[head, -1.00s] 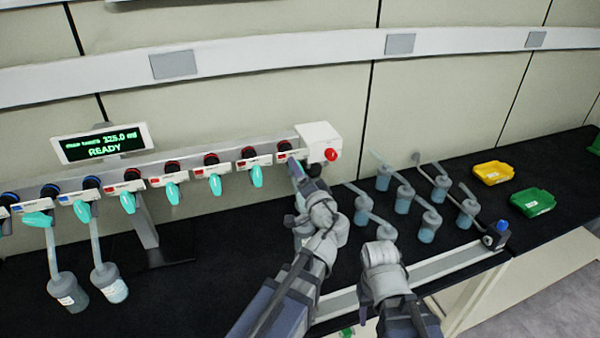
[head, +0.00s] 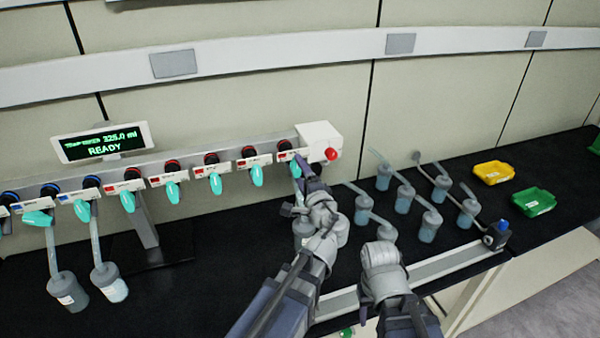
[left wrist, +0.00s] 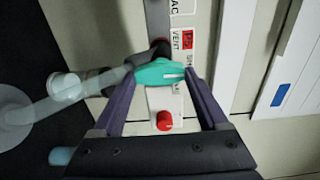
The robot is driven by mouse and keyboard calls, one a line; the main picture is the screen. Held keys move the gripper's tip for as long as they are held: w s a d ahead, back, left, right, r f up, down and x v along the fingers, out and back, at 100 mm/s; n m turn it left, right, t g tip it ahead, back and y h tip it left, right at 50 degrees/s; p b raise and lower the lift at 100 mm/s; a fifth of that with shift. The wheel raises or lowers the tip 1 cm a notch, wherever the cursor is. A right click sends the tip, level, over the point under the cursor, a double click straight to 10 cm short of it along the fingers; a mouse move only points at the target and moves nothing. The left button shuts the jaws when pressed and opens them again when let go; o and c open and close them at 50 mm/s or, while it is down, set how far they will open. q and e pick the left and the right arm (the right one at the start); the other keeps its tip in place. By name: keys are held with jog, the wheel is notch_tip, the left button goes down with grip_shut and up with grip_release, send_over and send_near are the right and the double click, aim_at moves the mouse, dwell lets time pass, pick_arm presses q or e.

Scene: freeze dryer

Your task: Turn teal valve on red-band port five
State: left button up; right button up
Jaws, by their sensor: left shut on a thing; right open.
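A rail of ports with teal valves runs across the head view. The teal valve (head: 296,169) at the rail's right end sits under a port with a red band (head: 284,145). My left gripper (head: 303,162) is at this valve and partly covers it. In the left wrist view, the same teal valve (left wrist: 160,73) lies between the two dark fingers of my left gripper (left wrist: 163,77), which is shut on it. My right gripper (head: 381,256) is low and right of the left arm, away from the valves; its fingertips are hard to make out.
Several flasks (head: 403,201) stand on the black bench right of my left arm. Two flasks (head: 110,283) hang at the left ports. A white box with a red knob (head: 331,154) ends the rail. Yellow (head: 493,173) and green (head: 533,202) trays lie far right.

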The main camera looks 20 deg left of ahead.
dwell(0.3)
pick_arm(q)
jog(key=o, duration=1.3)
jog(key=shift+d, duration=0.1)
jog(key=shift+c, duration=0.2)
